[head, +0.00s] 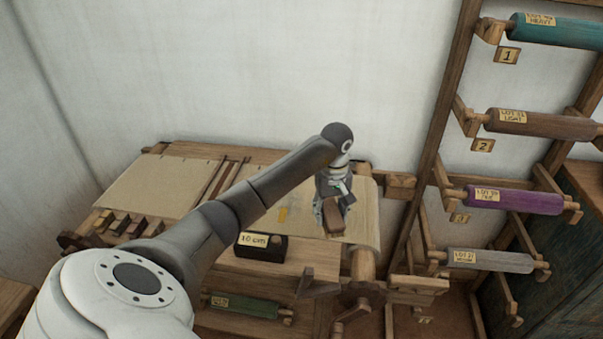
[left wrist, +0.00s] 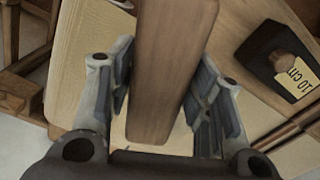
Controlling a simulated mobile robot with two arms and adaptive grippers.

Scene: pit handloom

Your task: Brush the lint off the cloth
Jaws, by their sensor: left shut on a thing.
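The pale cream cloth (head: 361,210) lies on the loom at the right end of its bed. It also shows beneath the gripper in the left wrist view (left wrist: 78,62). My left gripper (head: 333,205) is over the cloth, shut on a brown wooden brush (head: 333,218). In the left wrist view the brush (left wrist: 168,70) sits between both fingers of the gripper (left wrist: 163,100). Its bristles are hidden, and I cannot tell whether it touches the cloth. I cannot make out lint on the cloth. My right gripper is not in view.
A dark box labelled 10 cm (head: 261,247) stands left of the brush. Several small blocks (head: 119,224) sit at the loom's left front. A wooden rack with labelled rolls, including a purple one (head: 514,199), stands at the right. A green roll (head: 244,306) is low in front.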

